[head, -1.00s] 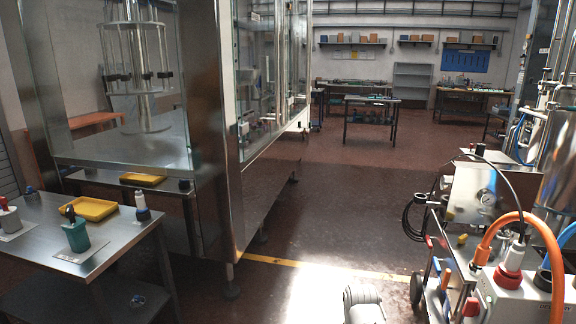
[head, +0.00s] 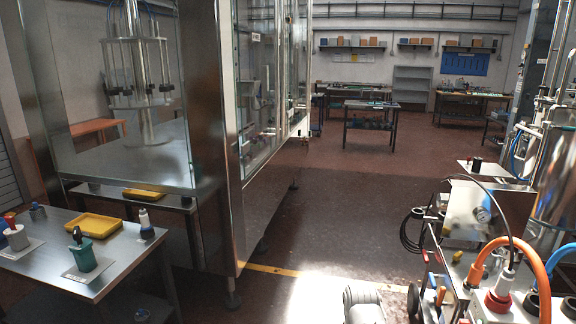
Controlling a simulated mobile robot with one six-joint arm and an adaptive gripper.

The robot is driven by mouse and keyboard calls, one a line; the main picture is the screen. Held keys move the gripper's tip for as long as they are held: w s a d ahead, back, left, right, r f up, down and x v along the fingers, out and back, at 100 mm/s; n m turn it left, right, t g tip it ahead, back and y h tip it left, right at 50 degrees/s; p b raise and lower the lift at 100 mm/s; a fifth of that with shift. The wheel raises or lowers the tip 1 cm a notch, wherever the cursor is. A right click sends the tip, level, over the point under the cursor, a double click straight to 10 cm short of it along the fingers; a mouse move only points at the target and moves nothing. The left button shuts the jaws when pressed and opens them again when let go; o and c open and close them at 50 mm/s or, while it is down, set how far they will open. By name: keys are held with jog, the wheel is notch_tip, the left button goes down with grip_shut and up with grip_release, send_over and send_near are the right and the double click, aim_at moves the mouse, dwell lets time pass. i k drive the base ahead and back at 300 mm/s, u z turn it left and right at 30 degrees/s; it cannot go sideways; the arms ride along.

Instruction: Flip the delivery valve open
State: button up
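No delivery valve can be made out for certain. At the lower right is a filling machine with a white housing (head: 468,308). An orange hose (head: 520,245) arches over it, and a red collar (head: 498,302) holds a white connector with a black cable. Small red, orange and blue handles or knobs line its left side, too small to tell apart. The bottom edge cuts off the housing's front. A pale grey rounded part of my own body (head: 363,303) shows at the bottom centre. My gripper is not in view.
A steel table (head: 130,262) at the left bears a yellow tray (head: 93,227), a green container (head: 84,259) and bottles. A tall glass-walled steel cabinet (head: 215,160) stands behind it. The red-brown floor (head: 345,215) between cabinet and machine is clear. Workbenches (head: 372,108) stand far back.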

aim_at(439, 302)
jog(key=k, duration=0.65)
jog(key=z, duration=0.2)
jog(key=i, duration=0.95)
jog(key=z, duration=0.65)
jog(key=i, duration=0.75)
jog(key=z, duration=0.1)
